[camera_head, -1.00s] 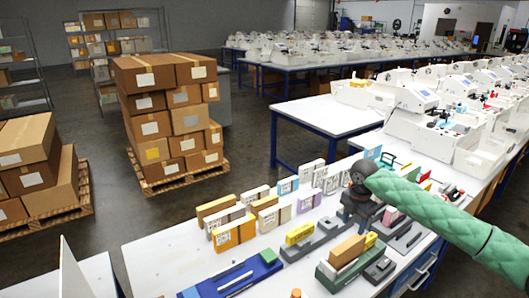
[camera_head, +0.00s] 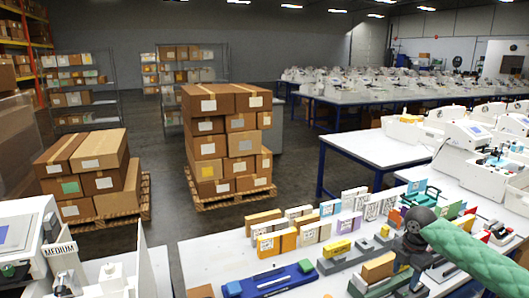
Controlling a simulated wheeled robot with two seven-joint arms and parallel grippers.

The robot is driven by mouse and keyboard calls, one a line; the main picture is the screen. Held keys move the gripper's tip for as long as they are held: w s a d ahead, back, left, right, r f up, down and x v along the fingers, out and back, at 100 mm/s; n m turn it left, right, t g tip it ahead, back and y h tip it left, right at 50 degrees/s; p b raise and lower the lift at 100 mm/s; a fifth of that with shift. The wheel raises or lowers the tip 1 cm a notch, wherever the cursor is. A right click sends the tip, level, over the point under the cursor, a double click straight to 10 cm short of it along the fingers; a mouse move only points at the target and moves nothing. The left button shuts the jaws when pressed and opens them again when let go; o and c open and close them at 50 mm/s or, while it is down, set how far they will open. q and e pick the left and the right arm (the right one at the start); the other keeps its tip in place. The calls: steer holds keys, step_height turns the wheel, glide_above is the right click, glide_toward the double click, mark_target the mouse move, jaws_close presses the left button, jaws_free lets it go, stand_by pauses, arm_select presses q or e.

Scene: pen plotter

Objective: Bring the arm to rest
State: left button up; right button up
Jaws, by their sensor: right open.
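My right arm (camera_head: 475,258) comes in from the right edge in a green quilted sleeve. My right gripper (camera_head: 408,264) is dark and hangs downward from the wrist, over the front right part of the white worktable (camera_head: 210,262). It is open, and its fingertips are hard to make out against the dark holders. A tan block (camera_head: 378,267) in a green-and-grey holder stands just left of it in the picture. I cannot tell whether the gripper touches anything. My left gripper is not in view.
A yellow block (camera_head: 340,247) and a blue tool holder (camera_head: 270,281) are on the worktable, with several small boxes behind. White machines (camera_head: 470,140) stand at right and another (camera_head: 28,235) at lower left. Stacked cartons (camera_head: 225,140) on pallets occupy the floor beyond.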

steer(key=s+a+f+m+t+y, duration=0.1)
steer(key=s+a+f+m, duration=0.2)
steer(key=s+a+f, duration=0.65)
steer(key=s+a+f+m+t+y, duration=0.1)
steer(key=s+a+f+m, duration=0.35)
steer(key=a, duration=0.75)
steer(key=s+f+m+t+h, duration=0.1)
steer(key=s+f+m, duration=0.1)
steer(key=s+m, duration=0.7)
steer(key=s+f+m+h, duration=0.15)
steer(key=s+m, duration=0.25)
steer(key=s, duration=1)
steer(key=s+a+f+b+x, duration=0.1)
steer(key=s+a+x, duration=0.15)
steer(key=x, duration=1.15)
steer(key=s+a+f+b+x, duration=0.1)
steer(key=s+x, duration=0.2)
steer(key=x, duration=1.1)
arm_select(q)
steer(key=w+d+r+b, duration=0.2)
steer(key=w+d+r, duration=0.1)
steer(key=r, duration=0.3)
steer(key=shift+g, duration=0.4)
arm_select(e)
steer(key=s+f, duration=0.4)
steer(key=f, duration=0.7)
steer(key=s+f+g, duration=0.1)
steer(key=s+f, duration=0.3)
steer(key=f, duration=0.8)
steer(key=shift+y, duration=0.45)
